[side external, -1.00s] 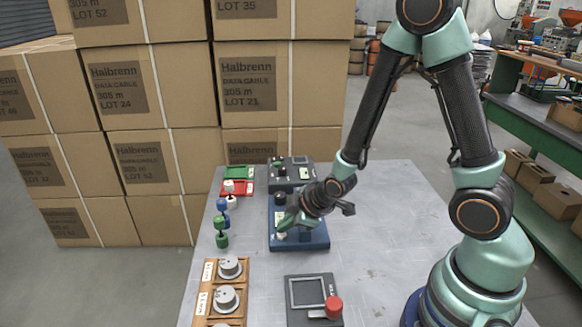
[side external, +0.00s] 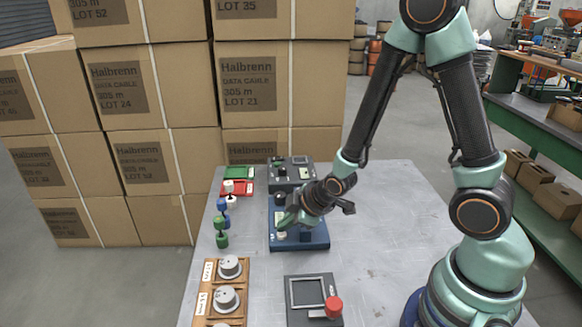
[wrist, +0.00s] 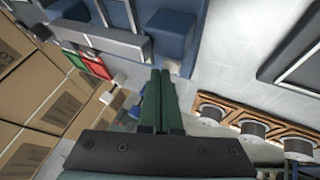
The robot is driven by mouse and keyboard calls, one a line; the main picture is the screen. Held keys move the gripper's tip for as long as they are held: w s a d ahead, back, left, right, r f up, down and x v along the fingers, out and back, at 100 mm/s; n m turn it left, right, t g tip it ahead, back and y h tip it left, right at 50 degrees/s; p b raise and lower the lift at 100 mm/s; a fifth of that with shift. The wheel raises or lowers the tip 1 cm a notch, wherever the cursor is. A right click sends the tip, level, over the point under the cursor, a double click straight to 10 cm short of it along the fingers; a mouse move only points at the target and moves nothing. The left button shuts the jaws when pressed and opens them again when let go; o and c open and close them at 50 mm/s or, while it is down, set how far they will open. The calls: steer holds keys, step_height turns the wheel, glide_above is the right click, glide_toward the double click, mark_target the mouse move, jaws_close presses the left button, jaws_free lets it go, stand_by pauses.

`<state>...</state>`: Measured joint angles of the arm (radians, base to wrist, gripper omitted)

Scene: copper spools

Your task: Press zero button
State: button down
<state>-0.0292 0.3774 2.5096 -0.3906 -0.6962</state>
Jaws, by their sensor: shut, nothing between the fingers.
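A blue device (side external: 315,244) sits on the grey table, with a small pale button-like part (side external: 281,236) at its front left. I cannot read a label that marks it as the zero button. My gripper (side external: 284,226) is low over the device's left side, with its fingertips close to that pale part; contact cannot be told. In the wrist view my green fingers (wrist: 162,72) are together and empty. A pale part (wrist: 174,67) shows right by their tips, against the blue device (wrist: 174,35).
Red (side external: 247,188) and green (side external: 235,174) trays and small green and blue pieces (side external: 222,239) lie left. Cartons stand behind.

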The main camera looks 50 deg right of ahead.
steer(key=shift+r, duration=0.55)
steer(key=shift+r, duration=2.5)
step_height(320, 180, up, 9)
steer(key=m, duration=0.4)
glide_above(286, 234)
steer(key=s, duration=0.3)
steer(key=s+r+m+g, duration=0.1)
steer(key=s+r+m, duration=0.3)
steer(key=s+r, duration=0.2)
steer(key=shift+s+d+g, duration=0.4)
steer(key=shift+s+d, duration=0.05)
steer(key=shift+s, duration=0.05)
